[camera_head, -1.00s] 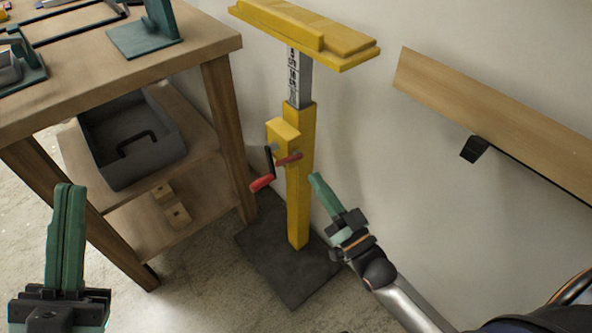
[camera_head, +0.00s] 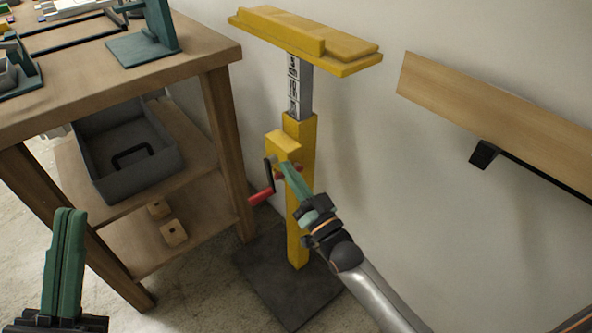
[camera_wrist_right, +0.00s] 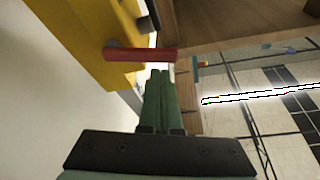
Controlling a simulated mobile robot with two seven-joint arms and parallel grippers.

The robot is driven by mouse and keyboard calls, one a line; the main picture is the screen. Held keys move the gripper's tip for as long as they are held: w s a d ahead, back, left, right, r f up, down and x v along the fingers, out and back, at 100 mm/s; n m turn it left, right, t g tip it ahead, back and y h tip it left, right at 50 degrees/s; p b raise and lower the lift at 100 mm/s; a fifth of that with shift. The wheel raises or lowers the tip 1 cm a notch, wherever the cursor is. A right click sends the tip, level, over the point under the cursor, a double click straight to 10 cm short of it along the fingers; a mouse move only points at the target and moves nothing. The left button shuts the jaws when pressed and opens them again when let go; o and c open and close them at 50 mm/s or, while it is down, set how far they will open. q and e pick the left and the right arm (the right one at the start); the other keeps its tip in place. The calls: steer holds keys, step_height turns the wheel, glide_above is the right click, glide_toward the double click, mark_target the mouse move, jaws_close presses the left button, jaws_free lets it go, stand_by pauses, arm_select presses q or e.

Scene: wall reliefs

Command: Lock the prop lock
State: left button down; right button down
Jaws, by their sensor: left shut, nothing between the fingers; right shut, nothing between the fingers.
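The yellow prop (camera_head: 301,215) stands upright by the wall, with a grey inner post (camera_head: 300,88) and a wide yellow head (camera_head: 310,38). A yellow box (camera_head: 283,145) on its side carries a black crank with a red handle (camera_head: 261,196). A small red lock lever (camera_head: 298,169) is partly hidden behind my right gripper (camera_head: 284,166). In the right wrist view the red lever (camera_wrist_right: 140,54) lies crosswise just beyond the shut fingertips (camera_wrist_right: 160,74); I cannot tell whether they touch. My left gripper (camera_head: 70,214) is shut and empty, away from the prop.
A wooden rail (camera_head: 490,120) runs along the wall at right. A dark base plate (camera_head: 285,290) lies under the prop.

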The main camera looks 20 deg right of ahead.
steer(key=shift+f, duration=0.15)
steer(key=f+n, duration=0.1)
steer(key=f+n+y, duration=0.1)
steer(key=n, duration=0.1)
steer(key=shift+s+a+y+b, duration=0.2)
steer(key=shift+a+y+b, duration=0.1)
steer(key=shift+a, duration=0.1)
arm_select(q)
steer(key=shift+d+f, duration=0.1)
steer(key=shift+f, duration=0.25)
arm_select(e)
steer(key=shift+f, duration=0.1)
